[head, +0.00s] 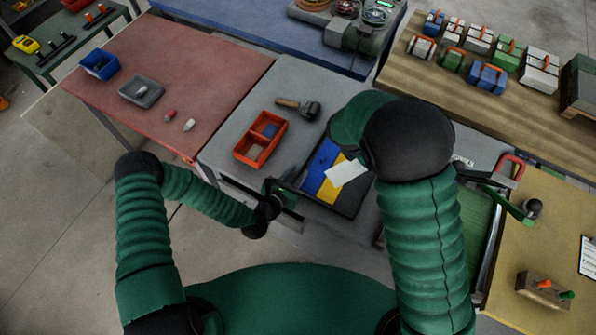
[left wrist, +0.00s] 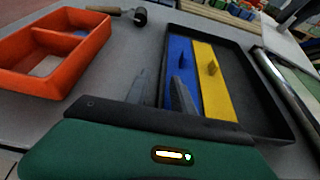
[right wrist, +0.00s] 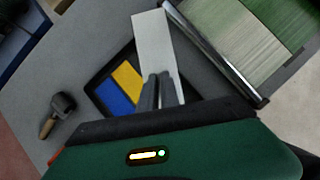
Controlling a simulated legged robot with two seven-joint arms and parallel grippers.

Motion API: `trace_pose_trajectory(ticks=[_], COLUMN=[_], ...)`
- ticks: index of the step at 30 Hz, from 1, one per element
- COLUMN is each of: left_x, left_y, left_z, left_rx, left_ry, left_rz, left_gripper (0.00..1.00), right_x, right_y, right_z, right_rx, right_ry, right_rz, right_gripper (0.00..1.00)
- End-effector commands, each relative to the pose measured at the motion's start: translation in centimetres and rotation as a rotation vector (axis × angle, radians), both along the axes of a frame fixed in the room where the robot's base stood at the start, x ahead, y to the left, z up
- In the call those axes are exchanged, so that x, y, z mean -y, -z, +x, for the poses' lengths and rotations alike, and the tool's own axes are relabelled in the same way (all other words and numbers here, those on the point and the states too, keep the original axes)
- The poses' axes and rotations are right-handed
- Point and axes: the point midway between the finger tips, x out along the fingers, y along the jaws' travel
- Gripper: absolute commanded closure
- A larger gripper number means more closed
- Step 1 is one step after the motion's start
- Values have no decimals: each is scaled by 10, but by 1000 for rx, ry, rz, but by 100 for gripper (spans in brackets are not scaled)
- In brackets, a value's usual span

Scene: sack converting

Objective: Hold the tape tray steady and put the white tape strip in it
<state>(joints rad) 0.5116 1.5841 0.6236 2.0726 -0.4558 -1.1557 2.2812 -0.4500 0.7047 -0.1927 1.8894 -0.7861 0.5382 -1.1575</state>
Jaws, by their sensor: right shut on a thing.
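The black tape tray (head: 349,207) lies on the grey bench with a blue strip (head: 322,158) and a yellow strip (head: 328,188) side by side in it. My right gripper (right wrist: 160,88) is shut on the white tape strip (right wrist: 153,45). The strip shows over the tray's right part in the head view (head: 346,173); whether it touches the tray I cannot tell. My left gripper (left wrist: 162,80) is open at the tray's left side, its fingers apart near the left wall. In the head view my right arm hides the right gripper.
A metal bar (right wrist: 215,55) and a green panel (right wrist: 285,20) adjoin the tray's right side. The grey bench top left of the bin is clear.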

Motion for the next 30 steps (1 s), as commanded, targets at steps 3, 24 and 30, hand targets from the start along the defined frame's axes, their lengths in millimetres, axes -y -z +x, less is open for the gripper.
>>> trace_pose_trajectory(ticks=[3, 24, 30], left_x=[5, 6, 6], left_y=[4, 6, 6], left_z=[9, 11, 11], left_rx=[0, -1, -1], left_ry=[1, 1, 0], left_rz=[0, 1, 2], left_gripper=[71, 100, 100], right_x=[0, 0, 0], right_y=[0, 0, 0], right_z=[0, 0, 0], right_rx=[0, 0, 0], right_ry=[0, 0, 0], right_rz=[0, 0, 0], right_gripper=[100, 100, 100])
